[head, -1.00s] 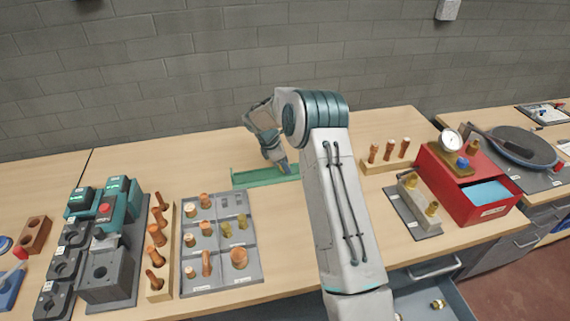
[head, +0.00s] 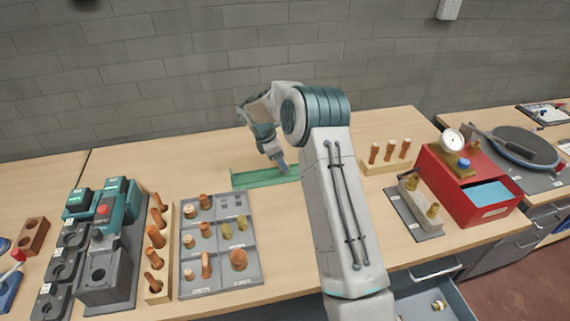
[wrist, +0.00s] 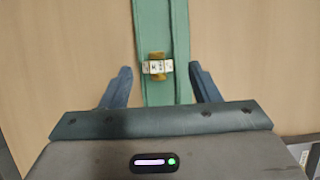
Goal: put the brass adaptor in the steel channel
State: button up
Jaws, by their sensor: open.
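A small brass piece with a white marked band (wrist: 157,67), which looks like the brass adaptor, lies in a long green channel (wrist: 153,22) in the wrist view. The channel also shows in the head view (head: 250,180), on the bench behind the parts tray; its colour is green rather than bare steel. My gripper (wrist: 161,72) is open, with one finger on each side of the channel and apart from the brass piece. In the head view my gripper (head: 281,166) points down at the channel, and the brass piece cannot be made out there.
A grey parts tray (head: 218,276) with copper and brass fittings stands in front. A wooden rack (head: 376,167) with copper pieces, a fixture with brass fittings (head: 409,186) and a red box (head: 452,195) stand right. An open drawer (head: 410,304) holds small brass fittings. Bench left of the channel is clear.

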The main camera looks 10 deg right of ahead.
jog(key=s+a+r+m, duration=0.2)
jog(key=s+r, duration=0.1)
jog(key=r, duration=0.5)
jog(key=s+a+r+m, duration=0.1)
jog(key=s+r, duration=0.2)
jog(key=r, duration=0.4)
jog(key=s+d+r+m+t+y, duration=0.1)
jog(key=s+r+m, duration=0.3)
jog(key=s, duration=0.6)
jog(key=s+d+r+m+t+y, duration=0.15)
jog(key=s+m, duration=0.35)
jog(key=s, duration=0.6)
jog(key=s+a+f+m+t+y, duration=0.1)
jog(key=s+m, duration=0.5)
jog(key=s, duration=0.6)
jog(key=shift+f+y+b, duration=0.4)
jog(key=shift+f+y, duration=0.05)
jog(key=shift+f, duration=0.3)
